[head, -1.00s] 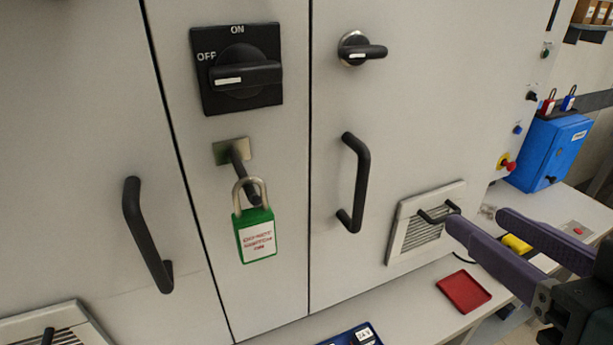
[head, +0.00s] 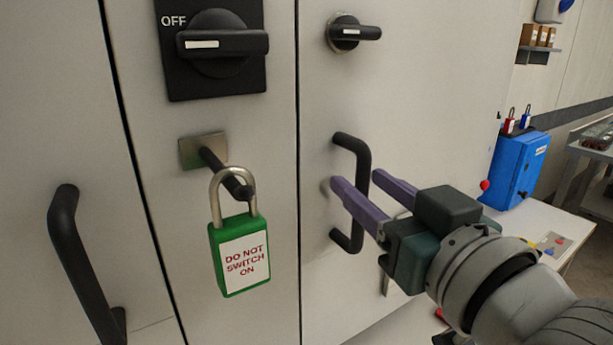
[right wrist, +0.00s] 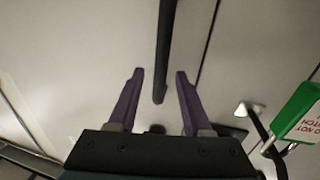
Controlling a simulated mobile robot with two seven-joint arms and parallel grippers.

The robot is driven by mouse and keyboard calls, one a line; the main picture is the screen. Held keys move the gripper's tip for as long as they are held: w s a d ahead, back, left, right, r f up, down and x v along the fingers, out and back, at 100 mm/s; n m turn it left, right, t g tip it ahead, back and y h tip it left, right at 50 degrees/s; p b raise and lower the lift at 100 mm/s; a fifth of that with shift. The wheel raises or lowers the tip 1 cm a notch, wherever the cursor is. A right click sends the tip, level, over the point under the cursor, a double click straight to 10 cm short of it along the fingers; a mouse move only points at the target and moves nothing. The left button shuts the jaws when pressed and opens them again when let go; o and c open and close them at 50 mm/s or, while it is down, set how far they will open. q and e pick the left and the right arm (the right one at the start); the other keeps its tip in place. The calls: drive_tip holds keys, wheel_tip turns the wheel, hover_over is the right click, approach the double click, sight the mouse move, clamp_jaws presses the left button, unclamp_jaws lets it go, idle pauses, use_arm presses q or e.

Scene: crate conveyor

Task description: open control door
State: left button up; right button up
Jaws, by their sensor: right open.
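The control cabinet's right-hand door (head: 430,90) is light grey and appears shut, with a dark seam along its left side. It bears a black bar handle (head: 362,163) and a small black knob (head: 350,33) above it. My right gripper (head: 357,179) is open at the handle, with one purple finger on each side of the bar in the picture. In the right wrist view the handle (right wrist: 165,45) runs between the open fingertips of the right gripper (right wrist: 160,73); contact cannot be told. My left gripper is not in view.
Left of this door, a black rotary switch (head: 217,80) sits above a green padlock (head: 236,225) on a hasp. The padlock also shows in the right wrist view (right wrist: 300,110). Another handle (head: 75,260) is far left. A blue box (head: 518,168) stands at the right.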

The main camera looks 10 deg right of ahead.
drive_tip(key=shift+w+a, duration=0.15)
drive_tip(key=shift+w, duration=0.6)
clamp_jaws()
idle(0.9)
